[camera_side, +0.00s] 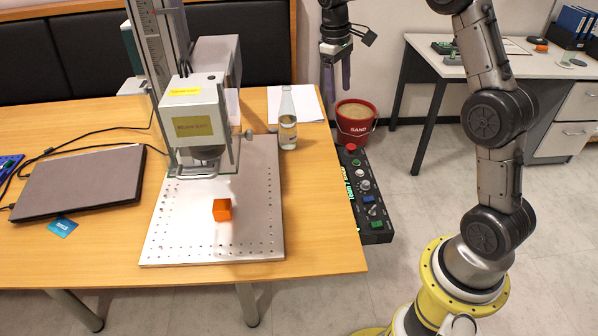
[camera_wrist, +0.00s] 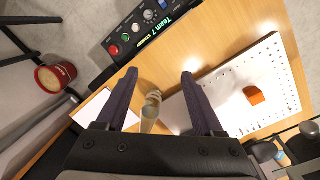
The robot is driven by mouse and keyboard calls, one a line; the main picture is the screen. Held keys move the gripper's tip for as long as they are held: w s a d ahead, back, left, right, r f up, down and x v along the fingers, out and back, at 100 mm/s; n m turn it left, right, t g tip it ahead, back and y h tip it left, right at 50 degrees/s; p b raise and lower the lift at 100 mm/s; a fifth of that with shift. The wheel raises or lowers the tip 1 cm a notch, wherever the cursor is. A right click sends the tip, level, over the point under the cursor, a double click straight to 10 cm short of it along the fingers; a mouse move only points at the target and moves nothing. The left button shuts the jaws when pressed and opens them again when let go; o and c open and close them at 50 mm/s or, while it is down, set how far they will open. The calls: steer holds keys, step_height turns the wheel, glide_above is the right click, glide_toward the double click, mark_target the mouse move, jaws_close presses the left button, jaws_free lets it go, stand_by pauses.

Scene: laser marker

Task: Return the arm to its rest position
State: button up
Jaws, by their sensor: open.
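My gripper (camera_side: 336,70) hangs in the air at the top middle of the side view, beyond the table's right edge. Its dark fingers point down. In the wrist view the two fingers of my gripper (camera_wrist: 159,75) stand apart, with nothing held between them. The orange block (camera_side: 222,210) sits on the metal plate (camera_side: 262,180) below the laser marker head (camera_side: 196,118), well away from my gripper. The block also shows in the wrist view (camera_wrist: 254,95), on the white-looking perforated plate (camera_wrist: 272,60) at the right.
A bottle (camera_side: 287,120) stands on the table (camera_side: 320,200) near the plate. A black control box (camera_side: 366,195) is along the table's right edge. A red sand bucket (camera_side: 355,124) is on the floor. A closed laptop (camera_side: 82,182) lies left. A second desk (camera_side: 440,72) stands behind.

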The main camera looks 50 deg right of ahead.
steer(key=s+a+r+n+t, duration=0.1)
steer(key=s+a+r+t, duration=0.3)
steer(key=s+a+r, duration=0.9)
steer(key=s+a+f+t, duration=0.1)
steer(key=s+a+f, duration=0.1)
steer(key=s+f, duration=0.2)
steer(key=s+a+f+m+t+y, duration=0.1)
steer(key=s+f, duration=0.3)
steer(key=s, duration=0.6)
steer(key=shift+s+a+f, duration=0.15)
steer(key=shift+s+a, duration=0.05)
steer(key=shift+a, duration=0.5)
